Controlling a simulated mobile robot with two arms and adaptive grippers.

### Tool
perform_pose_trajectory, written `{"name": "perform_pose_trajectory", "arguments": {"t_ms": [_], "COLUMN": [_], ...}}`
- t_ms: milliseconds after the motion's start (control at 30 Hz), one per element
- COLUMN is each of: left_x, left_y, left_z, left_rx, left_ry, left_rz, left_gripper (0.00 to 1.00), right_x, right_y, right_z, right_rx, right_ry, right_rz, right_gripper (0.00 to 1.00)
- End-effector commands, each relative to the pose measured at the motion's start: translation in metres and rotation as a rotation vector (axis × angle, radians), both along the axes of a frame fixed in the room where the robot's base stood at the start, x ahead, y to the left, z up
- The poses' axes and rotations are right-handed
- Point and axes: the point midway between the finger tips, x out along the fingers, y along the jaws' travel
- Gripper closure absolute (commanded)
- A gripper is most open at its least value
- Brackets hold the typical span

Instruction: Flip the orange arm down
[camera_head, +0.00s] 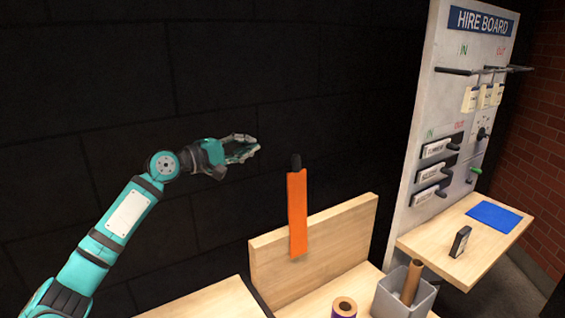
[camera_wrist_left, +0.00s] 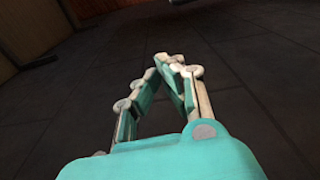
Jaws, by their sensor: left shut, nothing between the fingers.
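The orange arm (camera_head: 298,213) is a flat orange strip with a dark knob at its top end. It stands upright in front of the wooden back panel (camera_head: 350,218), its lower end against the panel. My left gripper (camera_head: 256,149) is to the left of the dark knob and a little higher in the picture, apart from it. Its fingers are shut and empty. In the left wrist view the fingertips (camera_wrist_left: 170,66) come together over dark tiled floor, and the orange arm does not show there. My right gripper is not in view.
A grey bin (camera_head: 404,298) with a cardboard tube (camera_head: 411,281) and a roll (camera_head: 344,307) stand on the wooden bench at the front. The Hire Board (camera_head: 448,110) and a wooden shelf (camera_head: 450,254) with a blue mat (camera_head: 494,217) are to the right. Dark wall lies behind my gripper.

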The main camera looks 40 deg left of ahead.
Motion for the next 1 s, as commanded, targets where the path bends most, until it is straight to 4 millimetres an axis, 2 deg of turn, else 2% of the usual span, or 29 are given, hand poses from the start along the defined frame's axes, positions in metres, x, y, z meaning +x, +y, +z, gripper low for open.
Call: {"name": "perform_pose_trajectory", "arguments": {"t_ms": [33,133,333,533,767,867,1000], "left_x": [0.0,0.0,0.0,0.0,0.001,0.006,0.024], "left_y": [0.0,0.0,0.0,0.0,0.0,-0.001,-0.006], "left_z": [-0.013,-0.025,-0.04,-0.04,-0.039,-0.037,-0.034], "left_rx": [0.0,0.0,0.0,0.0,0.0,-0.001,-0.004], "left_ry": [0.001,0.001,0.0,0.0,0.0,-0.002,-0.003], "left_rz": [0.0,0.0,0.0,0.0,0.0,0.0,-0.001], "left_gripper": [1.0,1.0,1.0,1.0,1.0,1.0,1.0], "right_x": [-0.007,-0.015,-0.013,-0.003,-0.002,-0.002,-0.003], "right_y": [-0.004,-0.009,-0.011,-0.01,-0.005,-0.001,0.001], "right_z": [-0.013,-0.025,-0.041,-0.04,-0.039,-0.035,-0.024], "right_rx": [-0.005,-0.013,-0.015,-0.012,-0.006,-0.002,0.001], "right_ry": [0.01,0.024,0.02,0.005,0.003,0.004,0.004], "right_rz": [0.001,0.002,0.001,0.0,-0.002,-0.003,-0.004], "right_gripper": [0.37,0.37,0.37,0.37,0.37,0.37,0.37]}}
